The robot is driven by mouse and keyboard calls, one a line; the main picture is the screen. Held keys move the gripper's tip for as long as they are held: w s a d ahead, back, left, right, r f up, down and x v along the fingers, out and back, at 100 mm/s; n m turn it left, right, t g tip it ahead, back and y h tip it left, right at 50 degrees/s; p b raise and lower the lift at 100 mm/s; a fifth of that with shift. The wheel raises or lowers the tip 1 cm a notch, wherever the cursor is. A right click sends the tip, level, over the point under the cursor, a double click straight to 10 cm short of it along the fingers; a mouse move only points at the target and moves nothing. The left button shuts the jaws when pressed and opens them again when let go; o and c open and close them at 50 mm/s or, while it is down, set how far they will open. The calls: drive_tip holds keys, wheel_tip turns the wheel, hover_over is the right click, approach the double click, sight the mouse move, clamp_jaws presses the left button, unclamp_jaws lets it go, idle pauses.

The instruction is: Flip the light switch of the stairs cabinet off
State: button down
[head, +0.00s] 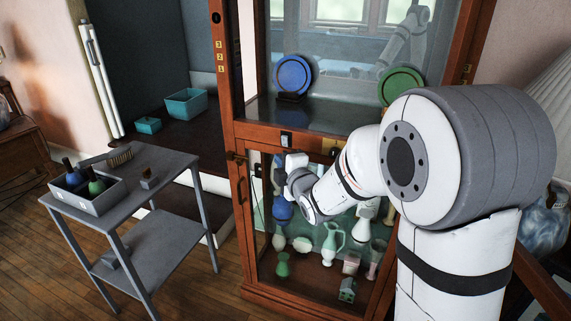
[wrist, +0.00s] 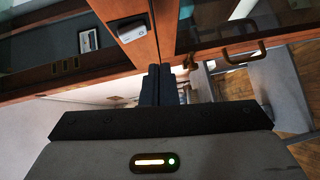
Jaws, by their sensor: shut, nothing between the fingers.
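A wooden glass-fronted cabinet (head: 227,110) stands in the middle of the head view. A small light switch (head: 286,139) sits on its middle rail; it also shows in the wrist view (wrist: 131,32) as a pale rocker in a dark plate. Whether it is on or off is unclear. My gripper (wrist: 158,85) is shut and empty, its dark fingers together, pointing toward the wooden frame below the switch in the picture. In the head view my gripper (head: 279,174) is before the lower glass door, below the switch, partly hidden by my wrist. I see no contact with the switch.
Blue (head: 293,75) and green (head: 402,87) plates stand behind the upper glass. Several vases and figures fill the lower part. A brass handle (wrist: 238,50) juts from a door near my fingers. A grey cart (head: 160,168) with a tray stands left.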

drive_tip(key=s+d+f, duration=0.1)
drive_tip(key=s+d, duration=0.3)
drive_tip(key=s, duration=0.5)
drive_tip(key=shift+f, duration=0.2)
drive_tip(key=shift+d, duration=0.1)
drive_tip(key=s+d+r+m+g+h+p, duration=0.6)
drive_tip(key=s+d+r+m+p, duration=0.1)
drive_tip(key=d+m+p, duration=0.45)
drive_tip(key=s+d+r+m+g+p, duration=0.1)
drive_tip(key=s+r+m+g+p, duration=0.1)
drive_tip(key=s, duration=0.3)
drive_tip(key=s+r+m+g+p, duration=0.2)
drive_tip(key=s+r+m, duration=0.1)
drive_tip(key=s+m, duration=0.2)
drive_tip(key=s+d+r+m+g+h+p, duration=0.1)
drive_tip(key=s+r+m+g+p, duration=0.1)
drive_tip(key=s, duration=0.3)
drive_tip(key=shift+s+d+r+m+g, duration=0.2)
drive_tip(key=shift+s+d+m+g, duration=0.15)
drive_tip(key=shift+m, duration=0.3)
